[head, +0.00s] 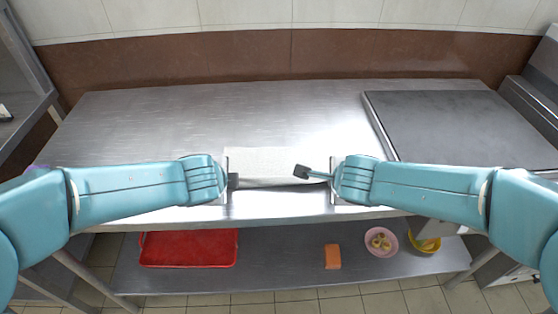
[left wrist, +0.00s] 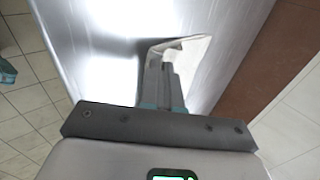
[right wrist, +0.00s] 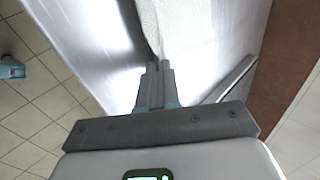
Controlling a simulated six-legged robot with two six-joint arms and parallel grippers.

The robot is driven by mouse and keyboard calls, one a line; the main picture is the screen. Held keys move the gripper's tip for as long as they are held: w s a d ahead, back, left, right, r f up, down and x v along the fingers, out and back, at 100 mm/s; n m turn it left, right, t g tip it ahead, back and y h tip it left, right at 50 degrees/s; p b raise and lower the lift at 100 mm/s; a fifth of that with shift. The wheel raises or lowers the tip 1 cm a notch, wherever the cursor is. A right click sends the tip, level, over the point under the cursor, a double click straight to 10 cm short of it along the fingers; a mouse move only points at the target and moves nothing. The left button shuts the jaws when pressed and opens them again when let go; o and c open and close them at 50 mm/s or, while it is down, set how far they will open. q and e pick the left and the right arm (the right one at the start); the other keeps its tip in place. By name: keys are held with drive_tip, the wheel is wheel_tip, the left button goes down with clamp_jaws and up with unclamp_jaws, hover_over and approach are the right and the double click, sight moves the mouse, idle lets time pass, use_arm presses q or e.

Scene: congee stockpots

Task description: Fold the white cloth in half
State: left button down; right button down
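The white cloth (head: 262,163) lies near the front edge of the steel table, between my two grippers. My left gripper (head: 233,180) is at its left end. In the left wrist view the fingers (left wrist: 163,62) are together, with a bunched, raised bit of the cloth (left wrist: 190,47) at their tips. My right gripper (head: 303,172) reaches in over the cloth's right part. In the right wrist view its fingers (right wrist: 158,70) are together and the cloth (right wrist: 182,28) narrows to their tips. The pinched parts are mostly hidden by the fingers.
The steel table (head: 180,120) is clear behind and left of the cloth. A dark flat panel (head: 460,125) lies at the right. The lower shelf holds a red tray (head: 188,249), an orange block (head: 332,257), a pink bowl (head: 381,252) and a yellow bowl (head: 424,246).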

use_arm(q)
drive_tip(key=c, duration=1.7)
unclamp_jaws()
drive_tip(key=shift+w, duration=0.1)
use_arm(e)
drive_tip(key=c, duration=1.7)
unclamp_jaws()
drive_tip(key=shift+w+f, duration=0.1)
use_arm(q)
drive_tip(key=o, duration=0.7)
use_arm(e)
drive_tip(key=o, duration=0.7)
use_arm(q)
drive_tip(key=r, duration=0.1)
drive_tip(key=s+r, duration=0.1)
drive_tip(key=r, duration=0.1)
drive_tip(key=shift+s+r, duration=0.3)
drive_tip(key=shift+r, duration=0.05)
use_arm(e)
drive_tip(key=r, duration=0.1)
drive_tip(key=s+r, duration=0.1)
drive_tip(key=r, duration=0.1)
drive_tip(key=shift+s+r, duration=0.3)
drive_tip(key=shift+r, duration=0.1)
use_arm(q)
drive_tip(key=v, duration=0.7)
use_arm(e)
drive_tip(key=v, duration=0.7)
